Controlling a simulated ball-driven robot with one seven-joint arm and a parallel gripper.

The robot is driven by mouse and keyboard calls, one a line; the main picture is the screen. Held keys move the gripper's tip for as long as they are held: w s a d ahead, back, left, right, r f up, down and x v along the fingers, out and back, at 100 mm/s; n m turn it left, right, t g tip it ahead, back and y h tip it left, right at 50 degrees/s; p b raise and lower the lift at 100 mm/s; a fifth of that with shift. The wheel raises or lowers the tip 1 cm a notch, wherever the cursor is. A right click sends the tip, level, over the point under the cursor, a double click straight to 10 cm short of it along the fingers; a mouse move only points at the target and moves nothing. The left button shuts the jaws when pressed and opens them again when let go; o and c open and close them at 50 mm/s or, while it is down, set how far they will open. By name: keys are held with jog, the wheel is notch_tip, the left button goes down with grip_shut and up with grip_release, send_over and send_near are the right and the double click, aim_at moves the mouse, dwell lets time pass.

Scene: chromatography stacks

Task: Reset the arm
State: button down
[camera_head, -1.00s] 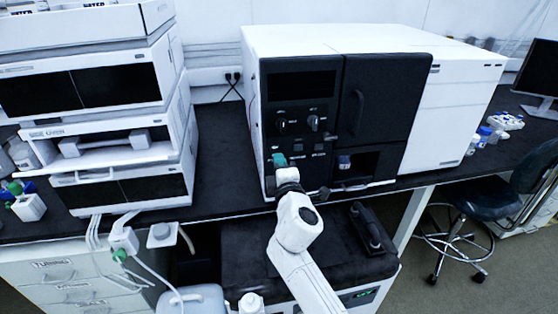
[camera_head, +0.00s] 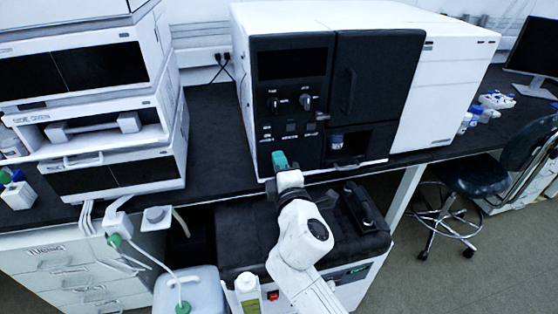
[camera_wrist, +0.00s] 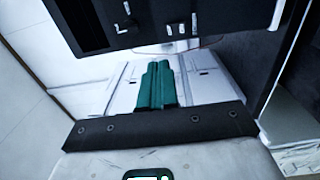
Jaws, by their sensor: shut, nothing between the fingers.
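My gripper (camera_head: 281,161) has teal fingers closed together with nothing between them. In the head view it shows in front of the lower left of the black panel on the white instrument (camera_head: 462,85). In the wrist view the closed teal fingers of my gripper (camera_wrist: 156,86) show at the middle. My white arm reaches up from the bottom of the head view. I cannot tell the exact gap between the fingertips and the panel.
The instrument's black panel (camera_head: 290,100) has knobs and a recess holding a small vial (camera_head: 337,141). Stacked chromatography modules (camera_head: 120,125) stand left on the black bench (camera_head: 212,140). A black-topped unit (camera_head: 240,235) lies below the bench edge. A chair (camera_head: 470,175) is right.

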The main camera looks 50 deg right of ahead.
dwell(0.3)
jog(key=s+a+f+m+g+y, duration=0.2)
jog(key=s+f+m+g+y, duration=0.2)
jog(key=s+f+m+g, duration=0.75)
jog(key=s+a+f+g+y, duration=0.1)
jog(key=s+a+f+y, duration=0.2)
jog(key=s+a+f, duration=0.2)
jog(key=s+a+f+g+y, duration=0.1)
jog(key=s+a+f+y, duration=0.2)
jog(key=s, duration=0.7)
notch_tip(320, 180, down, 4)
jog(key=shift+s+a+r+g, duration=0.1)
jog(key=shift+s+a+g, duration=0.3)
jog(key=shift+a, duration=0.6)
